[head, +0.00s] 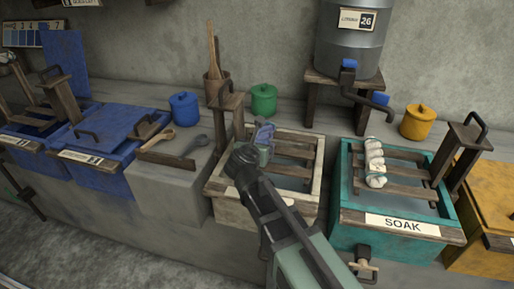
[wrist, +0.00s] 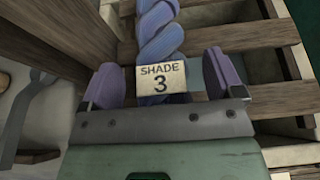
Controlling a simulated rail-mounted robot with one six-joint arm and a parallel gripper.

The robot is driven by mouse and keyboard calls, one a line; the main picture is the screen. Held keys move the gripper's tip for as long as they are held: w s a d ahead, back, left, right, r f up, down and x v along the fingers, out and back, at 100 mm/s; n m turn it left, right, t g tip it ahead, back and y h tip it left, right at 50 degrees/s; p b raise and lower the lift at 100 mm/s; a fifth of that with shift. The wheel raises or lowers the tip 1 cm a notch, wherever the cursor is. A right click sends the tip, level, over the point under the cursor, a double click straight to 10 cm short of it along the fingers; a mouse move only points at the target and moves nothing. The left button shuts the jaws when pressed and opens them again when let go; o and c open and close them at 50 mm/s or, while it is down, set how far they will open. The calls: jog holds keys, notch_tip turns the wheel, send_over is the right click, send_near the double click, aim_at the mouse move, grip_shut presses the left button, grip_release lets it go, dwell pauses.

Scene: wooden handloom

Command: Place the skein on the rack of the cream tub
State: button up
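The skein (wrist: 160,32), a twisted blue-lavender hank with a "SHADE 3" tag, shows in the wrist view over the wooden slats of the rack (wrist: 245,38). My gripper (wrist: 162,82) has its two purple-padded fingers spread on either side of the skein's tagged end, with small gaps visible. In the head view, my gripper (head: 262,146) is over the back left part of the cream tub (head: 234,208) and its rack (head: 290,151). There my gripper hides most of the skein. Whether the skein's full length rests on the slats cannot be told.
A teal tub (head: 345,217) labelled SOAK stands to the right, with a pale skein (head: 375,160) on its rack. A wooden post (head: 233,118) with a handle rises at the cream tub's left corner.

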jog(key=shift+r, duration=0.15)
jog(key=p+v, duration=0.5)
jog(key=v, duration=0.7)
